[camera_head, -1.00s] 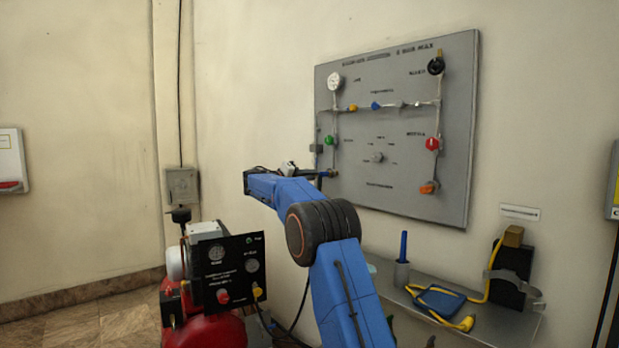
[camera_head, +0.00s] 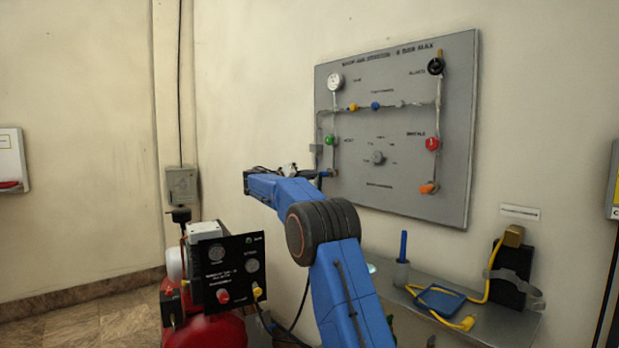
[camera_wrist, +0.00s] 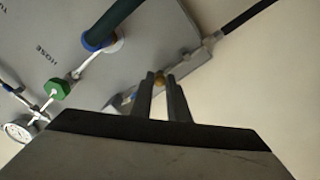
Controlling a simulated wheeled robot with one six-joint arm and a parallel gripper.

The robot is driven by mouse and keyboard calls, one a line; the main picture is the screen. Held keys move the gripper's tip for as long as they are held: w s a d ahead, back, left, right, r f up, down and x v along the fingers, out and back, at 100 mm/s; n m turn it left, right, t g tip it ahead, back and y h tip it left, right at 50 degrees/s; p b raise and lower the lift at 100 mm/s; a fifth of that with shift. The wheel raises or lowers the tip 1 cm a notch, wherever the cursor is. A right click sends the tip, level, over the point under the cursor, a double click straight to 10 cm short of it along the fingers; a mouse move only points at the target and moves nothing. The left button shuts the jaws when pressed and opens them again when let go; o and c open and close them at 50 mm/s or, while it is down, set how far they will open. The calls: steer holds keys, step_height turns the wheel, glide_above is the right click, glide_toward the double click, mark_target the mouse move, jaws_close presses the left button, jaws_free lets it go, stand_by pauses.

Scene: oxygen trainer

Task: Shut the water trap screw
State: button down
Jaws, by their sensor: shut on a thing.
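In the wrist view the two fingers of my gripper (camera_wrist: 161,77) are closed on a small brass-coloured screw (camera_wrist: 160,79) at the panel's edge. Only a little of the screw shows between the fingertips, so its turn cannot be read. A grey fitting sits beside the fingertips, joined to a dark line (camera_wrist: 250,15). In the head view my gripper (camera_head: 322,177) is at the lower left edge of the grey panel (camera_head: 400,200), partly hidden by my blue arm. The screw cannot be made out there.
A dark green hose (camera_wrist: 112,22) with a blue collar stands out from the panel near my fingers. A green knob (camera_wrist: 59,90) and a gauge (camera_wrist: 20,130) are farther off. A red compressor (camera_head: 205,332) stands below left, and a shelf (camera_head: 500,325) is below right.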

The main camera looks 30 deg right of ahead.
steer(key=c, duration=1.7)
jaws_free()
steer(key=shift+a, duration=0.1)
steer(key=v, duration=1.7)
steer(key=shift+s+a, duration=0.1)
steer(key=shift+a, duration=0.05)
